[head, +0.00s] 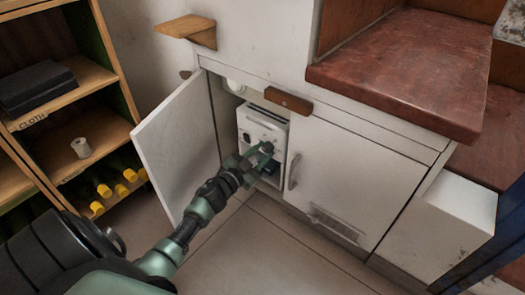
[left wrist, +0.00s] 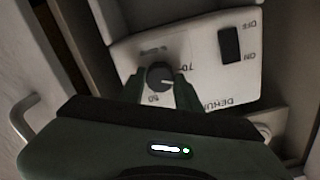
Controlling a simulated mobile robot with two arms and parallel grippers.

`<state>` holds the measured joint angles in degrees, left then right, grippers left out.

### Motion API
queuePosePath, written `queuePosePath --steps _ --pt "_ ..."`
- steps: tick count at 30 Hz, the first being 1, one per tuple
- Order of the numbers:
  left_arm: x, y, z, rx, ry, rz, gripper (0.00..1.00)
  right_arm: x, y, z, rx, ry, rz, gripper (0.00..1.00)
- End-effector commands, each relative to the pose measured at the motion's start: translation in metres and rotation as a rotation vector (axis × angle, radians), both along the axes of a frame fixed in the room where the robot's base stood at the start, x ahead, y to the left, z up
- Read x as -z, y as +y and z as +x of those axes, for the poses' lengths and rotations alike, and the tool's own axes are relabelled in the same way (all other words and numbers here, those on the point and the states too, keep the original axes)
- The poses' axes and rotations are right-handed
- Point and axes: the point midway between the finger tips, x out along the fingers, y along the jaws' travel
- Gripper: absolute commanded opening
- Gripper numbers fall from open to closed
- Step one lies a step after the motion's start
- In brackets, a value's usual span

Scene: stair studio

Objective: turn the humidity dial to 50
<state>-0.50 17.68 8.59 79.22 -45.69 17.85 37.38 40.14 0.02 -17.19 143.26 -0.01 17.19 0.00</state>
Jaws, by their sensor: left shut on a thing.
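The white dehumidifier (head: 253,124) stands inside an open cupboard in the head view. Its control panel (left wrist: 200,55) shows upside down in the left wrist view. The round dark humidity dial (left wrist: 160,74) sits between my fingers there, with a 70 mark beside it and another number below it, partly hard to read. My left gripper (head: 262,158) reaches into the cupboard; in the left wrist view its fingers (left wrist: 158,88) are shut on the dial from both sides. I cannot tell clearly where the dial points. My right gripper is not in view.
A black ON/OFF switch (left wrist: 230,44) is on the same panel. The open cupboard door (head: 178,145) stands left of my arm, and a closed door (head: 345,185) with a handle is at the right. A shelf unit (head: 75,120) stands at the left.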

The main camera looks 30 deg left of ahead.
Motion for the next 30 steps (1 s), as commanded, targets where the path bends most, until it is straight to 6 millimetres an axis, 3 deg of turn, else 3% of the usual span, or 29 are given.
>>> queuePosePath --steps 30 --pt "0.0019 -0.0003 -0.0005 0.002 -0.074 0.964 0.0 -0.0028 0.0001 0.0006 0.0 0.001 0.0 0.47"
